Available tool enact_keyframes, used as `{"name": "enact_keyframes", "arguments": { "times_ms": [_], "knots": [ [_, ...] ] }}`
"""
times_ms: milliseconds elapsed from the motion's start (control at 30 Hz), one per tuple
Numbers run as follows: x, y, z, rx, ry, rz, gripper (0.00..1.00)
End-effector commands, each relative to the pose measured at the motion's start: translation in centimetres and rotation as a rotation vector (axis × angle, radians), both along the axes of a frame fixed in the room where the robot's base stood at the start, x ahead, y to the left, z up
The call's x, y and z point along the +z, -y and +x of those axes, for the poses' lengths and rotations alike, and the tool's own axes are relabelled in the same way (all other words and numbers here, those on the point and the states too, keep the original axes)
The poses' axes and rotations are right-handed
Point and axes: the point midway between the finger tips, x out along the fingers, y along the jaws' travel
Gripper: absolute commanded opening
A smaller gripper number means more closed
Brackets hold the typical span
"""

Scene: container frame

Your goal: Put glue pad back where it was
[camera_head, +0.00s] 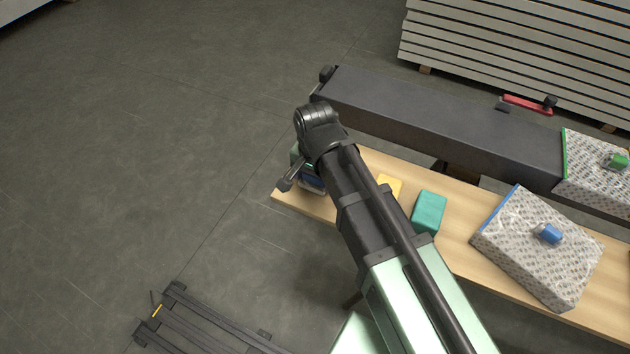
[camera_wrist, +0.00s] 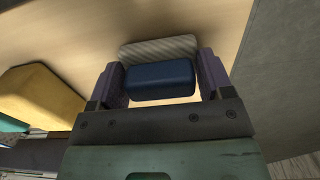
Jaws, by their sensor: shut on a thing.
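In the wrist view my gripper (camera_wrist: 160,78) is shut on a dark blue block (camera_wrist: 160,82), with a finger on each side of it. A grey, finely striped piece (camera_wrist: 160,48) shows just beyond the block; I cannot tell whether the two are joined as the glue pad. Both are over the pale wooden bench top, and whether they touch it is unclear. In the head view my arm reaches to the left end of the wooden bench (camera_head: 458,258). A bit of dark blue (camera_head: 312,182) shows beneath the wrist there; the fingertips are hidden.
A yellow block (camera_head: 389,185), also in the wrist view (camera_wrist: 42,98), and a teal block (camera_head: 428,212) stand right of my gripper. A patterned slab with a blue knob (camera_head: 538,248) lies farther right. A long dark beam (camera_head: 440,125) runs behind the bench.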

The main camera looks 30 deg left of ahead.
Motion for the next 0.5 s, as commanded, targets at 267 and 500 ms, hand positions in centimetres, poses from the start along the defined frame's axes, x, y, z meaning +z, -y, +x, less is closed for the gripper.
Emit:
{"name": "enact_keyframes", "arguments": {
  "times_ms": [267, 500],
  "knots": [
    [-0.19, 0.0, 0.0, 0.0, 0.0, 0.0, 0.84],
    [-0.19, 0.0, 0.0, 0.0, 0.0, 0.0, 0.99]
  ]
}}
